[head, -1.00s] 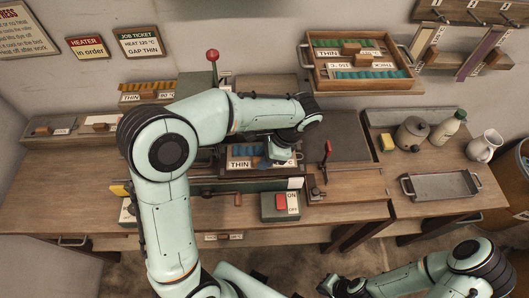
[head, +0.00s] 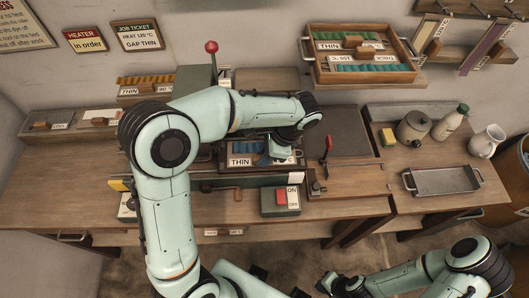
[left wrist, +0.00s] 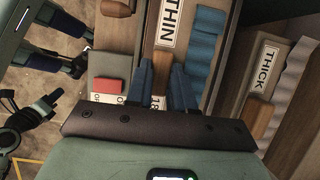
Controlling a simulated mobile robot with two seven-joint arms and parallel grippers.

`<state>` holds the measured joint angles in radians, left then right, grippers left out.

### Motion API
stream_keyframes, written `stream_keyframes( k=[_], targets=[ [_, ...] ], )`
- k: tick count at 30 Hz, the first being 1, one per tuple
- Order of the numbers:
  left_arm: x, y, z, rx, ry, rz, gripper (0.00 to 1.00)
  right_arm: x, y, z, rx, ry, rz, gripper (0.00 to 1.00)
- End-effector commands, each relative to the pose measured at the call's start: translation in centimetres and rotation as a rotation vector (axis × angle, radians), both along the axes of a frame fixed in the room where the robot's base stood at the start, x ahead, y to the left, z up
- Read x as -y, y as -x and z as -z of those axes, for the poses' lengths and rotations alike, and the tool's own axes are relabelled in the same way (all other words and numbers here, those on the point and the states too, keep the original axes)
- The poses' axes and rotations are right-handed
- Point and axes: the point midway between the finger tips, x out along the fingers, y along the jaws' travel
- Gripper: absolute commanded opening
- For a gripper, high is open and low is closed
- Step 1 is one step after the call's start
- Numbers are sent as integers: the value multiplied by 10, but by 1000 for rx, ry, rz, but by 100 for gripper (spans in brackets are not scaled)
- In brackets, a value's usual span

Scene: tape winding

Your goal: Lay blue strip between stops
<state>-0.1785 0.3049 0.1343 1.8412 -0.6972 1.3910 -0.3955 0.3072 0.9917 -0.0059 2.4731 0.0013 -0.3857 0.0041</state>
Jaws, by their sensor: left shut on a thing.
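The blue strip (head: 244,147) is a corrugated blue piece on a wooden bar with a THIN label, on the bench in the middle of the head view. It also shows in the left wrist view (left wrist: 203,45). My left gripper (head: 277,158) is over its right part. In the left wrist view its fingers (left wrist: 162,70) straddle the middle of the bar, between the THIN label and a second label, and are shut there. The grip itself is partly hidden. My right gripper (head: 326,284) hangs low in front of the bench, away from the strip. I cannot make out the stops.
A THICK bar (left wrist: 264,65) lies beside the strip in the left wrist view. A red ON/OFF switch box (head: 281,201) stands in front, and a red-handled lever (head: 327,150) to the right. A tray of strips (head: 362,76) is at the back. The right bench holds a metal tray (head: 442,180).

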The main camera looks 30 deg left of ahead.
Motion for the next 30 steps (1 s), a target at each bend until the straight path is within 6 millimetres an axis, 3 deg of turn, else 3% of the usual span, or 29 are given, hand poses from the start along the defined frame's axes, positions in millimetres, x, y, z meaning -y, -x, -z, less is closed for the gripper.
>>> stream_keyframes(
  k=[2,3,6,17,20,30],
  targets=[
    [0,0,0,1,0,0,0,0,0,0,0,0,0,0],
    [0,0,-1,1,0,0,26,0,0,0,0,0,0,0],
    [0,0,-1,1,0,0,52,0,0,0,0,0,0,0],
    [2,-2,-5,2,0,0,52,0,-1,-2,1,0,0,0],
    [7,-5,-17,5,1,2,52,0,-3,-4,3,0,0,0],
    [33,-19,-88,6,2,2,52,0,-20,-23,22,0,0,0]
  ],
)
